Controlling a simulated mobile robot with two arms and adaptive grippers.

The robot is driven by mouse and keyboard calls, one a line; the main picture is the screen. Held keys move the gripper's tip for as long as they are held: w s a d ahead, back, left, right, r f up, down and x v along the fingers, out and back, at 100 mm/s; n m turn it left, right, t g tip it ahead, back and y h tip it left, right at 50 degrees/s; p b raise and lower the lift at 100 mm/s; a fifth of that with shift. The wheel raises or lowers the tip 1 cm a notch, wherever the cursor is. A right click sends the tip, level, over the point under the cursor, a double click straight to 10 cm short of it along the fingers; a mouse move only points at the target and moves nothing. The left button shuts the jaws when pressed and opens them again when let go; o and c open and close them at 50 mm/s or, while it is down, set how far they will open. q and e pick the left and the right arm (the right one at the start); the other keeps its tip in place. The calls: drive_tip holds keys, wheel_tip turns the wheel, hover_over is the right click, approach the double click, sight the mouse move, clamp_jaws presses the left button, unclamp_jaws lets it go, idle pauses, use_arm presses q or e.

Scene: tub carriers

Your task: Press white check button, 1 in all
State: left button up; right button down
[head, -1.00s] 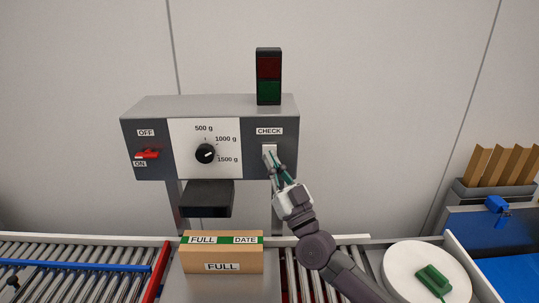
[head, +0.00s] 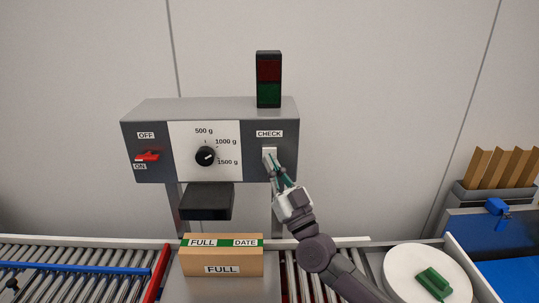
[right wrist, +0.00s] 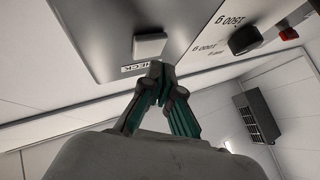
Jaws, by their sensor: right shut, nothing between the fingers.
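The white check button (head: 270,152) sits on the right side of the grey control box (head: 240,107), under the CHECK label. It also shows in the right wrist view (right wrist: 150,46), just beyond the fingertips. My right gripper (head: 272,166) is shut and empty, with its tips at the lower part of the button in the head view. In the right wrist view its tips (right wrist: 156,72) appear close to the button, by the CHECK label; I cannot tell whether they touch it. My left gripper is not in view.
A red switch (head: 147,156) and a black dial (head: 205,156) share the panel. A dark red and green lamp (head: 268,80) stands on top. A cardboard box (head: 222,262) labelled FULL sits below, between roller conveyors. A white round plate (head: 408,261) with a green item is at right.

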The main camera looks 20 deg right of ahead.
drive_tip(key=shift+w, duration=0.15)
drive_tip(key=shift+w+d, duration=0.1)
drive_tip(key=shift+w, duration=0.2)
drive_tip(key=shift+w+d+r+b, duration=0.1)
drive_tip(key=shift+w+d+b, duration=0.05)
drive_tip(key=shift+w+b, duration=0.2)
idle(1.0)
idle(0.4)
drive_tip(key=shift+s+a+p, duration=0.25)
drive_tip(key=shift+s+p, duration=0.45)
drive_tip(key=shift+s, duration=0.1)
drive_tip(key=s+p, duration=0.1)
drive_tip(key=s, duration=0.1)
drive_tip(key=s+a+p, duration=0.1)
drive_tip(key=s+p, duration=0.1)
drive_tip(key=shift+s+a, duration=0.2)
drive_tip(key=shift+s, duration=0.2)
